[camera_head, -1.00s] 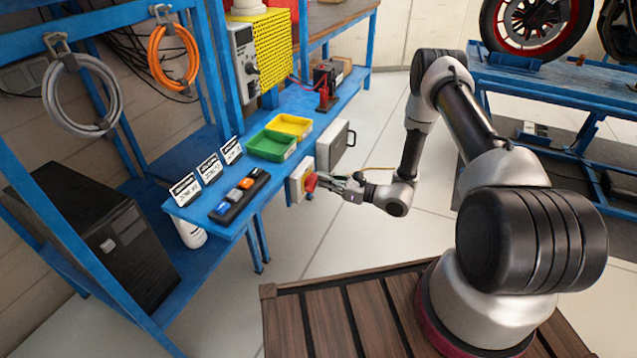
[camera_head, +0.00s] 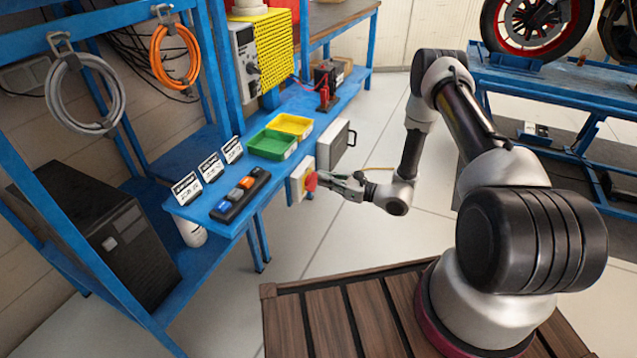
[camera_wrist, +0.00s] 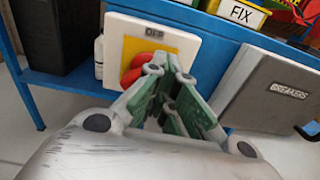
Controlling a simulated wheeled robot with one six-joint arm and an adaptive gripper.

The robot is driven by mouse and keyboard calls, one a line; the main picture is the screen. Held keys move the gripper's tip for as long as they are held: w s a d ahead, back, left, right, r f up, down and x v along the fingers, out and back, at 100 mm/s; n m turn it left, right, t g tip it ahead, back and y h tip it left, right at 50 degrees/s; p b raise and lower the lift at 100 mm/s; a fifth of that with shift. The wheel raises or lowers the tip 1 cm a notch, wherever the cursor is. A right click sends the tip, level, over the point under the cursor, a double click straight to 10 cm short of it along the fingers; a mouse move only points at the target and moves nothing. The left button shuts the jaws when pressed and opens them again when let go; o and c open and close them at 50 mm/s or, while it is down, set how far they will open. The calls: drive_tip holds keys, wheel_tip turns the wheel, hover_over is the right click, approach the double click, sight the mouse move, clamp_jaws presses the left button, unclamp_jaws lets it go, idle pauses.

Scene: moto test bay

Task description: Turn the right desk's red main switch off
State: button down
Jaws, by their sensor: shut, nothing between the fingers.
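The red main switch (camera_head: 311,181) sits on a yellow and white plate (camera_head: 297,184) at the front edge of the blue desk. In the wrist view the red switch (camera_wrist: 133,75) is partly hidden behind my fingers. The word OFF shows on the plate (camera_wrist: 187,50) above it. My gripper (camera_head: 322,179) is right in front of the switch, its fingertips at or very near the red part. In the wrist view my gripper (camera_wrist: 168,72) is shut and empty, its tips overlapping the switch's right side. I cannot tell whether they touch or how the handle is turned.
A grey box marked BREAKERS (camera_wrist: 265,95) hangs right of the switch. Green (camera_head: 272,145) and yellow (camera_head: 290,125) bins and a button strip (camera_head: 240,196) are on the desk. A motorcycle lift (camera_head: 560,88) stands at right. The floor between is clear.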

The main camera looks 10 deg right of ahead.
drive_tip(key=shift+w+a+r+y, duration=0.2)
drive_tip(key=shift+w+a+r, duration=0.1)
drive_tip(key=shift+w+r, duration=0.15)
drive_tip(key=shift+w+a+r+y, duration=0.2)
drive_tip(key=shift+w+a+r, duration=0.15)
drive_tip(key=shift+r, duration=0.2)
drive_tip(key=v, duration=0.7)
drive_tip(key=shift+s+f+n, duration=0.25)
drive_tip(key=shift+s+n, duration=0.05)
